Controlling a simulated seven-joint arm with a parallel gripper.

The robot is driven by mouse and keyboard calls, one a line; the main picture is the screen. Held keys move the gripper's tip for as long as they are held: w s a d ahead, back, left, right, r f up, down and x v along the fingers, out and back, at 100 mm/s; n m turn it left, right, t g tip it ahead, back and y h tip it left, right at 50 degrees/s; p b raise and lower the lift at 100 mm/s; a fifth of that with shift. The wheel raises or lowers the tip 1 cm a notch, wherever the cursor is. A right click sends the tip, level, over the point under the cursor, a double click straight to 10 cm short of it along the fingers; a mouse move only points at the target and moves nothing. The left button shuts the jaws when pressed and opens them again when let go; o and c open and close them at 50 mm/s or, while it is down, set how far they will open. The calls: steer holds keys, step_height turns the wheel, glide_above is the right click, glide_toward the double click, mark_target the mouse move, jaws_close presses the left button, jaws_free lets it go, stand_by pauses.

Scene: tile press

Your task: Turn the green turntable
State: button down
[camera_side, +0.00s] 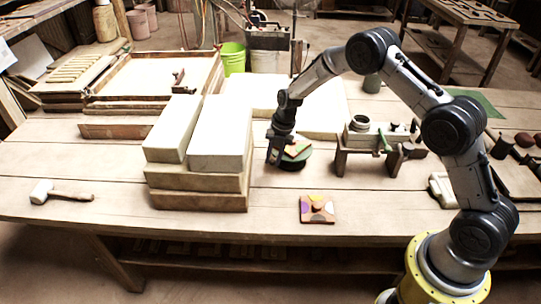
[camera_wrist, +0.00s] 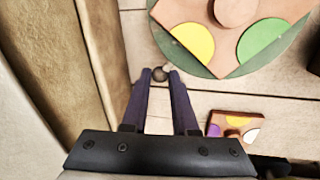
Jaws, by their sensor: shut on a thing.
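The green turntable (camera_side: 291,165) stands on the table right of the stacked blocks, with a terracotta tile (camera_side: 297,149) on top. In the wrist view the turntable's green rim (camera_wrist: 222,74) shows beneath the tile (camera_wrist: 215,50), which has yellow and green rounded patches. A small dark knob (camera_wrist: 160,74) sits at the rim's near left side. My gripper (camera_wrist: 161,76) has its two fingers closed on this knob. In the side view my gripper (camera_side: 273,157) points down at the turntable's left edge, and the knob is hidden there.
Pale blocks on wooden boards (camera_side: 200,180) stand close to my gripper's left. A second patterned tile (camera_side: 318,209) lies on the table in front; it also shows in the wrist view (camera_wrist: 234,124). A wooden stand with a press (camera_side: 375,140) is to the right. A mallet (camera_side: 60,192) lies far left.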

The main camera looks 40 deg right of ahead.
steer(key=shift+s+d+n, duration=0.2)
steer(key=shift+s+n, duration=0.4)
steer(key=shift+n, duration=0.15)
steer(key=shift+s+d+n, duration=0.2)
steer(key=shift+s+n, duration=0.35)
steer(key=shift+n, duration=0.2)
steer(key=shift+s+d+n+g+y, duration=0.3)
steer(key=shift+s+n, duration=0.25)
steer(key=shift+n, duration=0.25)
steer(key=shift+s, duration=0.15)
steer(key=c, duration=0.7)
jaws_free()
steer(key=v, duration=1.4)
